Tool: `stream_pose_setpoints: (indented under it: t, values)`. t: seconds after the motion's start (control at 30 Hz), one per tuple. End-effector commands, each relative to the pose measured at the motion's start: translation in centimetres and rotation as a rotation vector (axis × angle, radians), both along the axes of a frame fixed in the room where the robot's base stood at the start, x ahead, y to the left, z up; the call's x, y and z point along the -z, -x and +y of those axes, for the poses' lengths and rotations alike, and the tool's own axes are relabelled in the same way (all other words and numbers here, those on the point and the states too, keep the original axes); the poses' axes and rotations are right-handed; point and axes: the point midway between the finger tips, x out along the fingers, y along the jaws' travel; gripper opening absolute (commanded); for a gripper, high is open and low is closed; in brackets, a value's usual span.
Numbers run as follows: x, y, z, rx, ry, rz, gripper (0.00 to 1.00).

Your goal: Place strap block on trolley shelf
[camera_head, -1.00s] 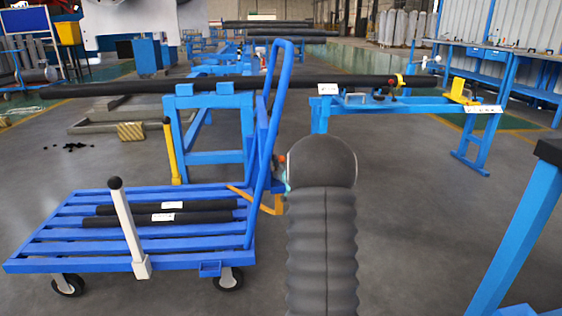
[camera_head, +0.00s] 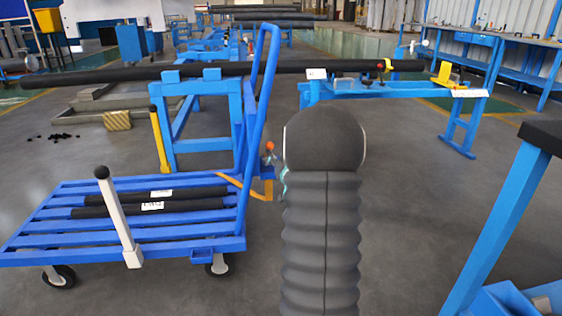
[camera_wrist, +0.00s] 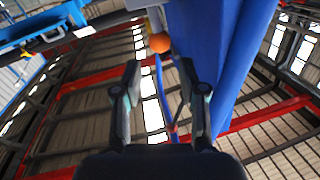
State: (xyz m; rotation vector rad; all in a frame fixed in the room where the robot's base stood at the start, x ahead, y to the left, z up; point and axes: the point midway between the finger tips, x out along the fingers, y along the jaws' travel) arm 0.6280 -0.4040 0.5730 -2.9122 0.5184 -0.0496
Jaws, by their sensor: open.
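The blue slatted trolley (camera_head: 190,240) stands at the left in the head view, its tall push handle (camera_head: 258,100) on its right side. I cannot identify the strap block with certainty; a small yellow-striped block (camera_head: 117,120) lies on the floor behind the trolley. My arm hides most of my gripper in the head view, just right of the handle. In the wrist view my gripper (camera_wrist: 161,72) is open and empty, its fingers against a view of the roof. An orange ball (camera_wrist: 160,42) shows beyond the fingertips, beside a broad blue surface (camera_wrist: 205,45).
Two dark tubes (camera_head: 150,203) with white labels lie on the trolley deck. A white post with a black knob (camera_head: 118,215) stands at its front. A long dark pipe (camera_head: 130,75) rests across blue stands behind. A blue bench leg (camera_head: 500,225) is at right. Floor between is clear.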

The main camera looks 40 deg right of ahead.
Motion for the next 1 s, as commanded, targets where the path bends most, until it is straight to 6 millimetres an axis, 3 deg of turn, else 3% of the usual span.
stream_pose_setpoints:
  t: [0.23, 0.47, 0.57, 0.77, 1.0]
  values:
    - [0.0, 2.9, 1.0, 0.000, 0.000, 0.000, 0.41]
    - [-0.1, 3.4, 1.5, -0.001, 0.001, 0.004, 0.41]
    - [-0.9, 3.1, 2.6, 0.002, 0.007, 0.030, 0.41]
    - [-3.6, 3.2, 8.6, 0.012, 0.020, 0.184, 0.41]
    - [-5.6, 6.9, 17.7, -0.007, 0.013, 0.417, 0.41]
